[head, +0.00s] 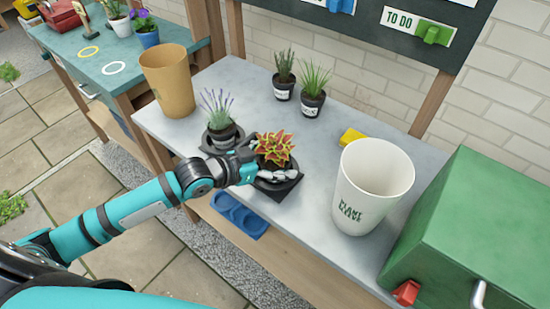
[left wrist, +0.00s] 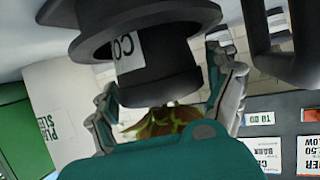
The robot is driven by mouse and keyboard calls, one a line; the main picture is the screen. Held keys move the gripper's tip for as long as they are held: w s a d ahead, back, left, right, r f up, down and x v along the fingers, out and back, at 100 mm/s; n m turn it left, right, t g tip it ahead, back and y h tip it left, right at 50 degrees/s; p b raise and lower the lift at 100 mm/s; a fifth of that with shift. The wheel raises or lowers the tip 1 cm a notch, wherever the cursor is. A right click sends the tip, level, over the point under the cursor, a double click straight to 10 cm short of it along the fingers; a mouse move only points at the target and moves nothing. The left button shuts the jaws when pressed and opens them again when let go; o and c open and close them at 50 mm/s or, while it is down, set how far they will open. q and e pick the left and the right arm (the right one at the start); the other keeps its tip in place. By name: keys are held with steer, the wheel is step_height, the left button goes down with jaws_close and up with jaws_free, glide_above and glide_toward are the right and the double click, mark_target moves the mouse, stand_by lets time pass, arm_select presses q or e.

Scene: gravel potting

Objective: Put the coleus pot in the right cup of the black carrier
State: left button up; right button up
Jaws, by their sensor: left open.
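The coleus (head: 274,150), with red and yellow-green leaves, is at the right cup of the black carrier (head: 283,189). In the left wrist view, inverted, its black pot (left wrist: 165,72) with a partly visible white label stands with its base inside the cup's wide rim (left wrist: 120,22). My left gripper (head: 257,172) is open, its fingers on either side of the pot; they also show in the left wrist view (left wrist: 168,95). I cannot tell whether they touch it. A lavender pot (head: 222,134) stands in the left cup. My right gripper is not in view.
Two grassy pots (head: 312,103) stand at the back of the grey bench (head: 180,125). A tan pot (head: 167,80) is at the left end. A white bin (head: 372,190), a yellow block (head: 351,136) and a green box (head: 480,225) are to the right.

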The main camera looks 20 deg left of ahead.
arm_select(q)
steer(key=shift+r, duration=0.15)
steer(key=shift+s+a, duration=0.25)
steer(key=v, duration=1.1)
steer(key=shift+r, duration=0.25)
